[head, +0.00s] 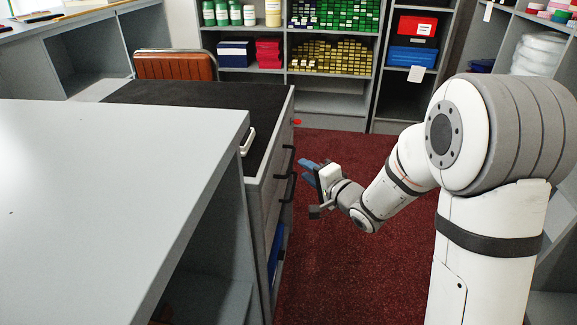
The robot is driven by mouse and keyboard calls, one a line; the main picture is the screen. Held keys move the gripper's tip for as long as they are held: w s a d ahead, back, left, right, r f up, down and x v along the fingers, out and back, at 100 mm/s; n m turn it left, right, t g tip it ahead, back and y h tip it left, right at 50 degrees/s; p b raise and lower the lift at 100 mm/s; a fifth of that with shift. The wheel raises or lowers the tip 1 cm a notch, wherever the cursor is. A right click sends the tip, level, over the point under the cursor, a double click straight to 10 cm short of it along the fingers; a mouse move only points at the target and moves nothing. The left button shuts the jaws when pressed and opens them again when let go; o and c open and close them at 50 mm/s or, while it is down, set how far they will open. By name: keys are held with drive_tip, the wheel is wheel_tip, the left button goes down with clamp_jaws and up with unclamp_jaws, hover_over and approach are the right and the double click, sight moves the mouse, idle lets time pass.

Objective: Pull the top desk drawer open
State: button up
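The desk (190,93) has a dark top, and its drawer front side faces right, seen at a steep angle. The upper dark handle (288,160) sticks out from that side, with a lower dark handle (289,187) below it. The upper handle appears to belong to the top drawer, which looks closed. My gripper (304,171) is over the red carpet, just right of the handles and apparently apart from them. Its blue fingers look spread, with nothing seen between them. The drawer faces are mostly hidden by the steep angle.
A grey counter (110,135) fills the near left. A white handle (248,142) shows at the desk's near edge. An orange-brown chair (175,66) stands behind the desk. Shelves (333,80) line the back. Red carpet (340,265) is clear right of the desk.

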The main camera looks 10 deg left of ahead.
sight(291, 159)
drive_tip(key=b+x, duration=0.2)
drive_tip(key=x, duration=0.5)
drive_tip(key=shift+w+a, duration=0.2)
drive_tip(key=shift+a, duration=0.1)
drive_tip(key=shift+c, duration=0.4)
clamp_jaws()
